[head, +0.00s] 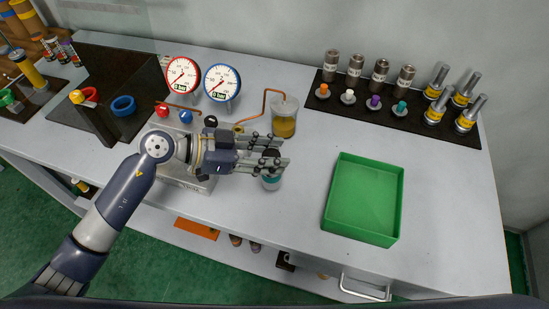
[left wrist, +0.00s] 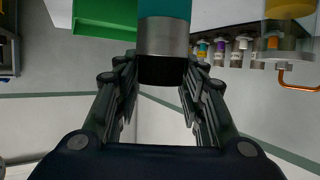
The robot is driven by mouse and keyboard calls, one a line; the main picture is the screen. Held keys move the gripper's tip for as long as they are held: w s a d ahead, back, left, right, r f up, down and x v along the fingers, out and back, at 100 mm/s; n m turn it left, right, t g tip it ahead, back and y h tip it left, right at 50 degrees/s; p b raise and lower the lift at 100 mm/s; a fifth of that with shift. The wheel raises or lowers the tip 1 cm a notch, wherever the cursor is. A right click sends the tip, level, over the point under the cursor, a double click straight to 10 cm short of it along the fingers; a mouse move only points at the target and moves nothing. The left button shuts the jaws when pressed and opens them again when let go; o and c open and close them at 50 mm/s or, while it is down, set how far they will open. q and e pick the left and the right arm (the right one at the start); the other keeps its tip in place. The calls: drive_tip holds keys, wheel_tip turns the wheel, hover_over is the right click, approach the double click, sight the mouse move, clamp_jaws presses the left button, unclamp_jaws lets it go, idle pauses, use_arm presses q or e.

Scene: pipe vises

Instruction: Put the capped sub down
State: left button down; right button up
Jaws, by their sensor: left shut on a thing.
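My left gripper (head: 272,158) reaches in from the left over the white bench, its fingers pointing right. It is shut on the capped sub (head: 271,183), a small upright cylinder whose teal and pale lower part shows below the fingers. In the left wrist view, the capped sub (left wrist: 164,38) has a teal band, a grey metal part and a dark end, and stands between the fingers of the left gripper (left wrist: 163,85). Whether its bottom touches the bench I cannot tell. My right gripper is not in view.
A green tray (head: 327,215) stands empty to the right. Behind it, a black mat (head: 440,134) holds metal cylinders and coloured caps. A cup of amber liquid (head: 284,122) and two gauges (head: 222,82) stand behind the gripper. The bench between gripper and tray is clear.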

use_arm(q)
drive_tip(key=shift+w+d+r, duration=0.1)
drive_tip(key=shift+w+d, duration=0.1)
drive_tip(key=shift+d, duration=0.15)
drive_tip(key=shift+f, duration=0.3)
wheel_tip(320, 180, down, 3)
drive_tip(key=shift+r, duration=0.1)
drive_tip(key=shift+f, duration=0.2)
drive_tip(key=c, duration=1)
unclamp_jaws()
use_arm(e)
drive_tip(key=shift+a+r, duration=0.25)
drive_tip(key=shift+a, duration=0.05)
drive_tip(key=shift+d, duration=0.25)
